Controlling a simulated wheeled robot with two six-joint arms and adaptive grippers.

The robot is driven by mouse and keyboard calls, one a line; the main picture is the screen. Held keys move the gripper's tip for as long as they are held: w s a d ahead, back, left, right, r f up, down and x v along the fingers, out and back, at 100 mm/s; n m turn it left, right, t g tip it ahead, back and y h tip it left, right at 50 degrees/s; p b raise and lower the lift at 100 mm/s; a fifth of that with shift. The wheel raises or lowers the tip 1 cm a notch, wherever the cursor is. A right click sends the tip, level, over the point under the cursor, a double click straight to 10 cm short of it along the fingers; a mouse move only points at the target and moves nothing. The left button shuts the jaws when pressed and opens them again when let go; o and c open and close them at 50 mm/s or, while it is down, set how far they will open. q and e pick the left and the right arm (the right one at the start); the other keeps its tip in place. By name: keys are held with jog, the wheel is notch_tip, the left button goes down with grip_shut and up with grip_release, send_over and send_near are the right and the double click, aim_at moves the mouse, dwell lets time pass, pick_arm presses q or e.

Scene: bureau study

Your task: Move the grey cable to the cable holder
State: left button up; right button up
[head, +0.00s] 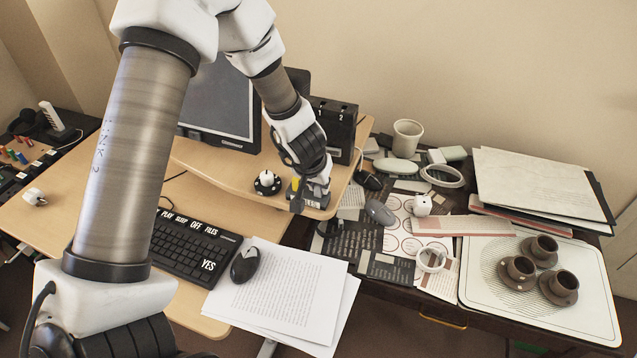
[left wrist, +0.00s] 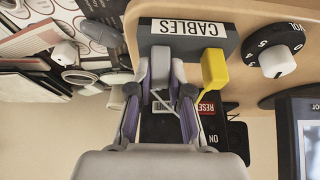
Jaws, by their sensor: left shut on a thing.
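The cable holder (left wrist: 232,43) is a dark grey block labelled CABLES at the front edge of the raised wooden shelf. A yellow cable end (left wrist: 214,68) sits at its right part in the left wrist view; it also shows in the head view (head: 296,184). My left gripper (head: 312,190) is at the holder. In the left wrist view my left gripper (left wrist: 160,85) is shut on the grey cable's end (left wrist: 160,64), which is against the left part of the holder. I cannot tell whether it is seated there. My right gripper is out of view.
A dial (head: 267,182) stands on the shelf left of my gripper. A black box (head: 335,122) and a monitor (head: 222,105) stand behind. A keyboard (head: 190,248), mouse (head: 245,262) and papers (head: 285,290) lie below. The right-hand desk is cluttered, with a tray (head: 590,315) holding brown cups.

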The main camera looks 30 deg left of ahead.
pick_arm(q)
jog(key=o, duration=0.9)
jog(key=v, duration=1.2)
jog(key=s+a+f+m+g+y, duration=0.1)
jog(key=s+f, duration=0.4)
jog(key=f, duration=0.4)
jog(key=s+f+m+g+y, duration=0.15)
jog(key=s+f, duration=0.25)
jog(key=f, duration=0.5)
jog(key=s+d+f+g+h, duration=0.1)
jog(key=s+d+f, duration=0.3)
jog(key=s+f, duration=0.2)
jog(key=s+d+f+g+h, duration=0.1)
jog(key=s+d+f+h, duration=0.1)
jog(key=s+d+f, duration=0.2)
jog(key=s+f, duration=0.2)
jog(key=s, duration=0.2)
jog(key=shift+s+d+f, duration=0.2)
jog(key=shift+s+f, duration=0.1)
